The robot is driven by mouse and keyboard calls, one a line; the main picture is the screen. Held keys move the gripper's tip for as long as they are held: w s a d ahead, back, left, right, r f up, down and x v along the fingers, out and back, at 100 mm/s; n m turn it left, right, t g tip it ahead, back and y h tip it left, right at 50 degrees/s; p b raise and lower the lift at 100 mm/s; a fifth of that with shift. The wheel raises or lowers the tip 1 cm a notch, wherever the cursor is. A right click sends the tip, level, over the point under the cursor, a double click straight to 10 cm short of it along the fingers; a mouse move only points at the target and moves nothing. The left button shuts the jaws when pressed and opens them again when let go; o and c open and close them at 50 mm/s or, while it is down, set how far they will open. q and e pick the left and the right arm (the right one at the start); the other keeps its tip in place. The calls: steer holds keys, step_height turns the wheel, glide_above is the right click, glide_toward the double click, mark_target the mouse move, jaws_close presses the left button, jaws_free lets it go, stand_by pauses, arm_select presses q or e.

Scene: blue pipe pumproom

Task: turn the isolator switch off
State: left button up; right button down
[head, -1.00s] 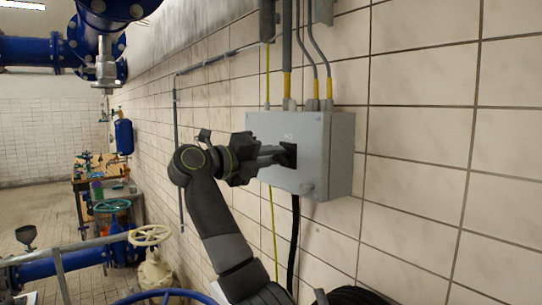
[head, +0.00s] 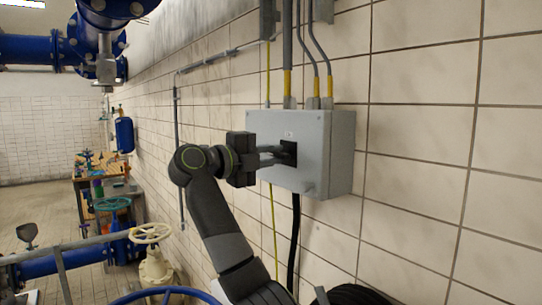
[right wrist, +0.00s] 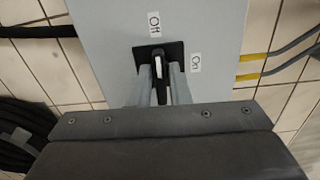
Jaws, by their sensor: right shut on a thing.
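The isolator switch is a grey box (head: 318,150) on the tiled wall, with a black rotary handle on its front. In the right wrist view the handle (right wrist: 161,88) has a white mark and sits on a dark square plate. The handle lines up roughly with the "Off" label (right wrist: 154,24); the "On" label (right wrist: 195,63) is to its right in that view. My right gripper (head: 284,153) reaches the box front from the left. Its two fingers (right wrist: 162,85) are shut on the handle, one on each side. My left gripper is not in view.
Grey conduits with yellow ends (head: 287,82) enter the box top, and a black cable (head: 295,235) hangs below it. Blue pipes with a cream handwheel (head: 150,233) stand at the lower left. A cluttered workbench (head: 100,185) is farther back.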

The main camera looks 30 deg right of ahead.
steer(key=c, duration=1.5)
jaws_free()
steer(key=shift+a+f, duration=0.1)
steer(key=shift+a, duration=0.2)
steer(key=shift+s+a+b, duration=0.2)
steer(key=shift+a+b, duration=1)
steer(key=shift+a, duration=1.6)
steer(key=shift+s+a+b, duration=0.25)
steer(key=shift+a+b, duration=0.9)
steer(key=shift+a, duration=1.7)
steer(key=shift+s+a+b, duration=0.2)
steer(key=shift+a+b, duration=1)
steer(key=shift+a, duration=1.6)
